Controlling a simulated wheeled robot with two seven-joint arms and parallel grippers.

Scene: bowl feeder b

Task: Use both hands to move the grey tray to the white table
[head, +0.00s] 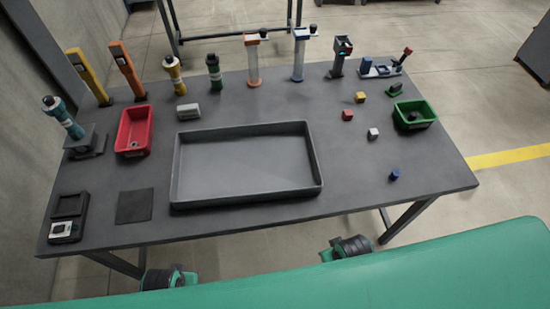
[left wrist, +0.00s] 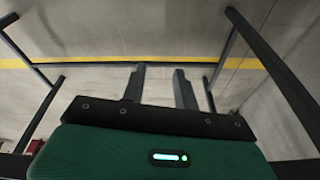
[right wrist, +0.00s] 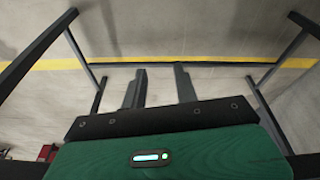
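The grey tray (head: 246,195) is a shallow rectangular open box. It lies flat and empty on the middle of a dark grey table (head: 370,190), near its front edge. No white table shows in any view. In the left wrist view my left gripper (left wrist: 159,70) has its two fingers apart with nothing between them. In the right wrist view my right gripper (right wrist: 160,70) also has its fingers apart and empty. Both wrist views show floor and table legs, and no tray. The gripper fingers do not show in the head view.
A red bin (head: 133,143) stands left of the tray, a green bin (head: 425,108) at the far right. Small cubes, including a blue one (head: 394,175), lie right of the tray. Several upright tools line the back. A black square pad (head: 134,206) lies at the front left.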

